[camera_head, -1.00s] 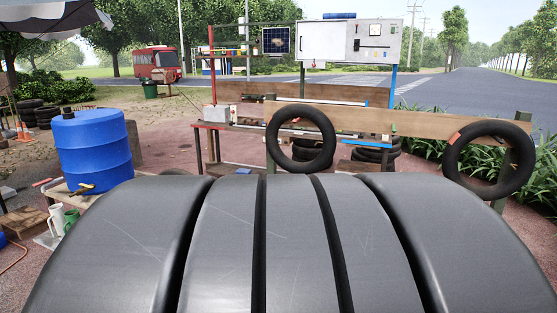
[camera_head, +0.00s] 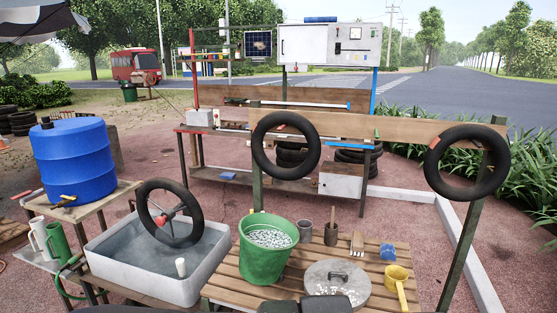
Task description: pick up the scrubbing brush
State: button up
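A small tan item with a pale, bristle-like part (camera_head: 357,243) lies near the back edge of the slatted wooden table (camera_head: 232,285); it looks like a brush, but it is too small to be sure it is the scrubbing brush. A blue item (camera_head: 388,252), a sponge or brush, lies to its right. My gripper cannot be made out; only dark, rounded shapes that may be parts of my arm show at the bottom edge.
The slatted table also holds a green bucket (camera_head: 264,252), a grey cup (camera_head: 305,231), a brown pot with a stick (camera_head: 331,234), a round metal lid (camera_head: 337,280) and a yellow ladle (camera_head: 398,283). A grey water basin (camera_head: 112,270) with a wheel stands left. Tyres hang on a wooden rail (camera_head: 400,133) behind.

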aim_at(357, 242)
jog(key=k, duration=0.1)
jog(key=i+l+u, duration=0.3)
jog(key=i+l, duration=0.65)
